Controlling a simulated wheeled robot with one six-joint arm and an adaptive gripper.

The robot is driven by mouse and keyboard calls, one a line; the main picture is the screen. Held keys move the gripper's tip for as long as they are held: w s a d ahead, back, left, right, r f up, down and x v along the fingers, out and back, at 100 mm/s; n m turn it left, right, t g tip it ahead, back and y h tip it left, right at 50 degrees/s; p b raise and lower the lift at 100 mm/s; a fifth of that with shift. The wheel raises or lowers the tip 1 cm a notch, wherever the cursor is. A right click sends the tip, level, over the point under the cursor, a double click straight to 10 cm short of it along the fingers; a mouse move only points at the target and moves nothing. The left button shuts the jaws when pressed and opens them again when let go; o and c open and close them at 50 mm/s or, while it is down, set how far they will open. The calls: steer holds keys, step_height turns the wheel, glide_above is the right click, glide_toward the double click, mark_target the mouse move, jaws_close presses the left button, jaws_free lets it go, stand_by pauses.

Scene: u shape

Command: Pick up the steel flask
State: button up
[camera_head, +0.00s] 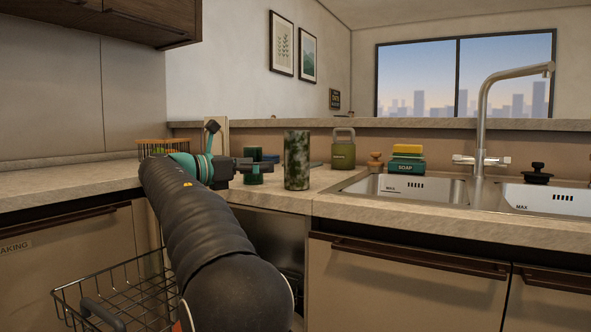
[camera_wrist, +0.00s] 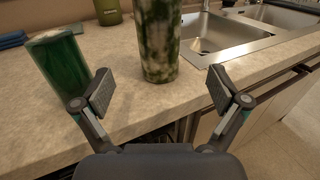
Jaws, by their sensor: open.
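No flask with a bare steel finish shows. A tall cylindrical flask with a mottled green and pale camouflage pattern (camera_head: 297,160) stands upright near the counter's front edge, left of the sink. In the wrist view the flask (camera_wrist: 158,35) is straight ahead, its top cut off by the frame. My gripper (camera_wrist: 160,90) is open and empty, its fingers spread to either side of the flask's line but short of it. In the head view my gripper (camera_head: 258,166) is left of the flask, not touching it.
A dark green cylinder (camera_wrist: 61,68) stands close by the left finger. An olive canister with a handle (camera_head: 343,148) stands behind the flask. A double sink (camera_head: 420,188) with a tall tap (camera_head: 482,110) is at right. A wire basket (camera_head: 125,290) juts out below the counter.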

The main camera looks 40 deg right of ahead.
mark_target(297, 162)
steer(key=d, duration=0.4)
steer(key=d+b, duration=0.1)
steer(key=d, duration=0.6)
steer(key=shift+s+d+f+b, duration=0.2)
steer(key=shift+s+d+b, duration=0.05)
steer(key=shift+d+b, duration=0.05)
steer(key=c, duration=1.4)
steer(key=shift+c, duration=1.3)
steer(key=shift+r, duration=0.15)
